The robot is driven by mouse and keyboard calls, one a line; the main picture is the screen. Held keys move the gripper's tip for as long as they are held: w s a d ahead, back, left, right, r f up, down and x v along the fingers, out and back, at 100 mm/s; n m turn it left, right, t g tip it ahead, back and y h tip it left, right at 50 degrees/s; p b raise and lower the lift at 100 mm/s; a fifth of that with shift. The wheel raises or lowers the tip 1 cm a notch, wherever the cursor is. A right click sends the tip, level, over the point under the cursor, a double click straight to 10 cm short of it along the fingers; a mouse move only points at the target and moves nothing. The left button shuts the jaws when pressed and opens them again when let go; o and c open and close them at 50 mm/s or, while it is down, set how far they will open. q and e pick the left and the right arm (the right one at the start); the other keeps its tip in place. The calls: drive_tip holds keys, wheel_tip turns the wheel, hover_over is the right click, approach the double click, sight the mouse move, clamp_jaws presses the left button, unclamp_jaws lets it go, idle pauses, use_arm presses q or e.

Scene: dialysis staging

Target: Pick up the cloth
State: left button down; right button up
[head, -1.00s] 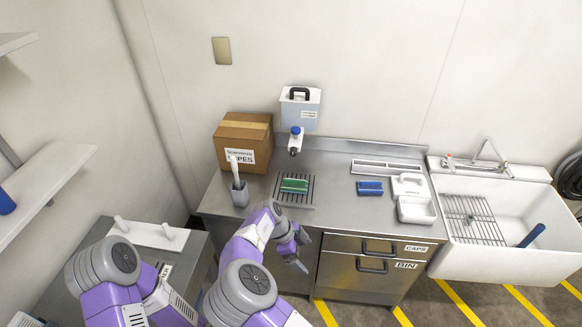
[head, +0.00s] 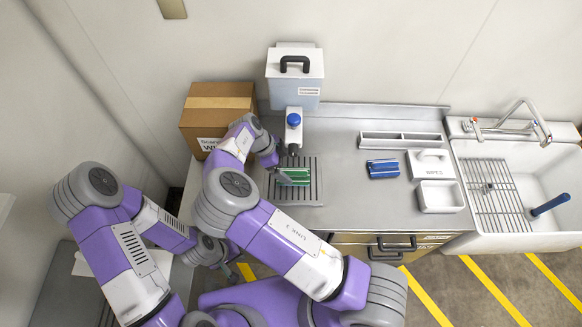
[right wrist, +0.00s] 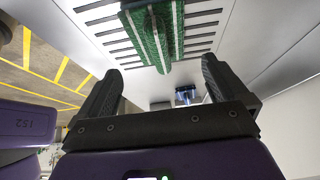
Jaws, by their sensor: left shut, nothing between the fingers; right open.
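A green folded cloth-like piece with pale stripes (head: 299,176) lies on the slotted drain grate on the counter. It also shows at the top of the right wrist view (right wrist: 160,38). My right gripper (head: 281,170) is over the grate at the left end of the green piece. In the right wrist view its fingers (right wrist: 158,88) are spread, with nothing between them, and the green piece lies beyond them. A blue folded piece (head: 382,168) lies further right on the counter. My left gripper (head: 231,272) is shut and empty, low at the left, partly hidden by my arms.
A dispenser with a blue cap (head: 293,121) stands just behind the grate. A cardboard box (head: 218,101) is at the back left. A white wipes box (head: 431,164) and an open white tray (head: 440,197) stand right of the blue piece, before the sink (head: 541,190).

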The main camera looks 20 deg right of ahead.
sight(293, 171)
drive_tip(key=shift+s+d+f, duration=0.3)
drive_tip(key=shift+d+f, duration=0.05)
drive_tip(key=shift+f, duration=0.3)
drive_tip(key=x, duration=0.4)
drive_tip(key=shift+w+f, duration=0.2)
drive_tip(key=shift+f, duration=0.1)
drive_tip(key=shift+a, duration=0.1)
drive_tip(key=c, duration=1.1)
drive_tip(key=shift+o, duration=0.2)
drive_tip(key=shift+r, duration=0.55)
wheel_tip(293, 171, up, 2)
drive_tip(key=shift+w+r, duration=0.1)
drive_tip(key=shift+r, duration=0.1)
drive_tip(key=s+a, duration=0.2)
drive_tip(key=s, duration=0.6)
drive_tip(key=s+a, duration=0.3)
drive_tip(key=s, duration=0.6)
drive_tip(key=shift+s, duration=0.25)
